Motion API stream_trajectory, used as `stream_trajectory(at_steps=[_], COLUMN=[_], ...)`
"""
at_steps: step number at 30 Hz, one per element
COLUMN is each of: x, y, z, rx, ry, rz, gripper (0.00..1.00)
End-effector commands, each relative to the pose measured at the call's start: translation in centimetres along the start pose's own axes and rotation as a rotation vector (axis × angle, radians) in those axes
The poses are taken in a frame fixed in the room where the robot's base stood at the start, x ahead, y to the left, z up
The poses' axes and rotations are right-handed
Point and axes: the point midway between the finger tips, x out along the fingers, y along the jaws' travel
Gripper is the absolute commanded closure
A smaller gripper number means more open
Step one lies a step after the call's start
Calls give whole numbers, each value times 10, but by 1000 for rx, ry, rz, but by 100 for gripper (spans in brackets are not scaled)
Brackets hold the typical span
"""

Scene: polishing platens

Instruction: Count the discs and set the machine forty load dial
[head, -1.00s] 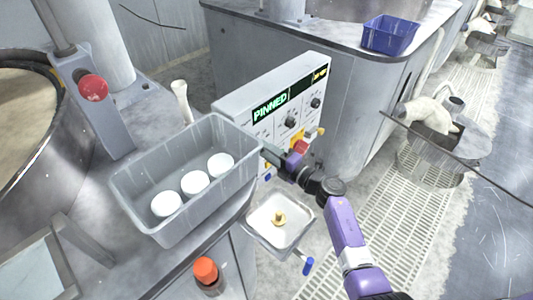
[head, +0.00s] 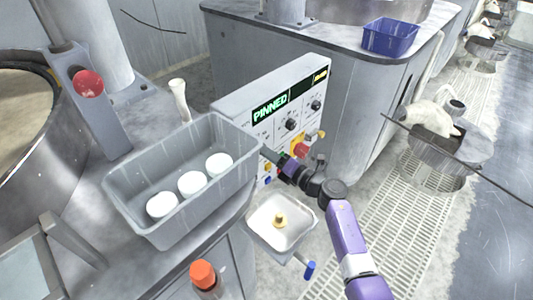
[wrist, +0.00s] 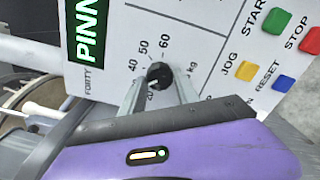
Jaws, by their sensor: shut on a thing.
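The grey bin (head: 127,206) holds three white discs in a row: one at the near end (head: 162,204), one in the middle (head: 192,183) and one at the far end (head: 219,163). The control panel (head: 228,104) beside it shows green "PINNED" (head: 270,107). In the wrist view, "FORTY" is printed at the panel's left, beside the black load dial (wrist: 160,74). My gripper (wrist: 159,84) is shut on this dial, one finger on each side. The scale shows 20, 40, 50, 60 and kg. A small white mark shows on the dial's lower part; its exact reading is unclear.
The wrist view shows the start (wrist: 277,20), stop (wrist: 310,40), jog (wrist: 246,70) and reset (wrist: 283,84) buttons to the right. A white tray (head: 263,233) sits below the panel. A blue bin (head: 389,38) is behind.

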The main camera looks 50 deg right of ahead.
Motion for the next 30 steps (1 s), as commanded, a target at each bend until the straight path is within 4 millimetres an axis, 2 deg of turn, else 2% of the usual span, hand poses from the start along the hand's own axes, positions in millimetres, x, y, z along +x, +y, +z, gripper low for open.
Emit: stream_trajectory(at_steps=[5, 6, 9, 20, 23, 30], x=[-1, -1, -1, -3, -12, -52], y=[-2, -2, -1, -1, -1, -1], z=[-3, -3, -2, -1, 0, -2], rx=[2, 2, 3, 2, 3, 3], ry=[4, 4, 4, 1, -1, 1], rz=[-2, -2, -2, -1, -2, -3], gripper=[100, 61, 41, 41, 41, 41])
